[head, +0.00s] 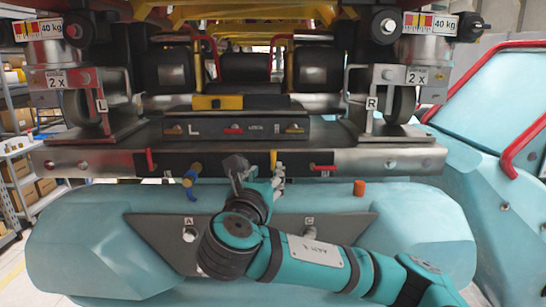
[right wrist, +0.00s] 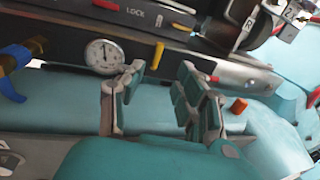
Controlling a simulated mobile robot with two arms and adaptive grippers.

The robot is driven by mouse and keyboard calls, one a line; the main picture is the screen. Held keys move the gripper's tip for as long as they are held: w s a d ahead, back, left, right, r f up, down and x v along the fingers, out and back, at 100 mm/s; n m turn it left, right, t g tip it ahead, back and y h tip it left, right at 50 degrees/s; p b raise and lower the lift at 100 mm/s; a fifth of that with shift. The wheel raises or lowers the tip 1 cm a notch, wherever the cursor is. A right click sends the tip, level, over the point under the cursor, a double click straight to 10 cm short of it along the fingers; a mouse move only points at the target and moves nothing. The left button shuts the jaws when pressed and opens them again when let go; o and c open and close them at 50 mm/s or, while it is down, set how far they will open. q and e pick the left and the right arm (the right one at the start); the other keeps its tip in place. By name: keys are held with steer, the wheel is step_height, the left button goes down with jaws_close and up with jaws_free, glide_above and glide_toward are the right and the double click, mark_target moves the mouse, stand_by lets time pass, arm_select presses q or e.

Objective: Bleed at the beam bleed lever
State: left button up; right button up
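A small yellow lever (head: 273,157) hangs upright on the front face of the grey metal beam (head: 110,160). It seems to be the beam bleed lever, though I read no label on it. In the right wrist view the yellow lever (right wrist: 157,55) stands just beyond the gap between my fingers. My right gripper (head: 259,172) is in front of the beam, just below the lever. In the right wrist view the gripper (right wrist: 161,85) is open and empty, and I see no contact with the lever. My left gripper is not in view.
A round gauge (right wrist: 103,56) sits left of the yellow lever. Red levers (head: 149,160) (head: 322,167) flank it on the beam. A blue fitting (head: 190,180) hangs at left, and an orange cap (head: 359,187) stands at right. The teal body (head: 80,240) lies below.

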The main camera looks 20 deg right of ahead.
mark_target(273, 158)
steer(key=p+x, duration=0.3)
steer(key=x, duration=0.6)
steer(key=shift+w+p, duration=0.2)
steer(key=shift+p, duration=0.15)
steer(key=shift+w+d, duration=0.15)
steer(key=shift+w, duration=0.25)
jaws_close()
